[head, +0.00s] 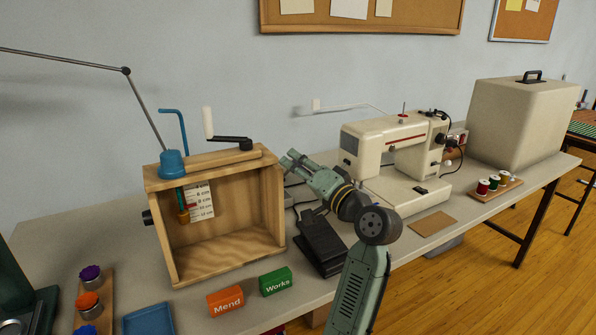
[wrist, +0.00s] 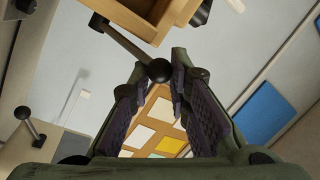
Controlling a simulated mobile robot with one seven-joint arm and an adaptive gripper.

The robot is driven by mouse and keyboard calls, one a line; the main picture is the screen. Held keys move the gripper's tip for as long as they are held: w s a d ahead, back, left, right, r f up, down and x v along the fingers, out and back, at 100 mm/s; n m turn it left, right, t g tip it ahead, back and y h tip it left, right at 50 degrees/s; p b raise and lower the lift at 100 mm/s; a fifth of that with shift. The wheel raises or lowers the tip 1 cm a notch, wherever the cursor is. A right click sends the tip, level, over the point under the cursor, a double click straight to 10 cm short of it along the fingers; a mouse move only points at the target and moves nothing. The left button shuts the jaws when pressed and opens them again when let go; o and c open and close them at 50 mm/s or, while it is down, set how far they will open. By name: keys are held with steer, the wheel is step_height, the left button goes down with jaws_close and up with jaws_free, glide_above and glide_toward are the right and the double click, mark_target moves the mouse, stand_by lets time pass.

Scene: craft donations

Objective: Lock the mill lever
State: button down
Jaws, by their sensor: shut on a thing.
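The mill is an open-fronted wooden box (head: 160,240) with a blue cap (head: 172,163) and a white-handled crank (head: 208,122) on top. My gripper (head: 290,160) is at the upper right side of the box. In the wrist view, a dark lever (wrist: 122,40) runs from near the wooden box to a round dark knob (wrist: 158,70). The knob sits between my fingertips, and my gripper (wrist: 157,72) is shut on it. In the head view I cannot make out this lever; the gripper and box side cover that spot.
A sewing machine (head: 400,150) and a black foot pedal (head: 322,240) stand right of the box. Green "Works" (head: 275,281) and orange "Mend" (head: 226,300) blocks lie in front. A blue tray (head: 148,321) is at front left. A beige case (head: 515,125) stands at the far right.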

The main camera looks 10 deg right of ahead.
steer(key=shift+w+a+f+g, duration=0.1)
steer(key=shift+a+f+g, duration=0.05)
steer(key=shift+a, duration=0.25)
steer(key=shift+w+a+f+g, duration=0.1)
steer(key=shift+a+g, duration=0.05)
steer(key=shift+a, duration=0.2)
steer(key=c, duration=1.5)
jaws_free()
steer(key=shift+a+f, duration=0.1)
steer(key=shift+a, duration=0.05)
steer(key=v, duration=1.2)
steer(key=shift+d, duration=0.3)
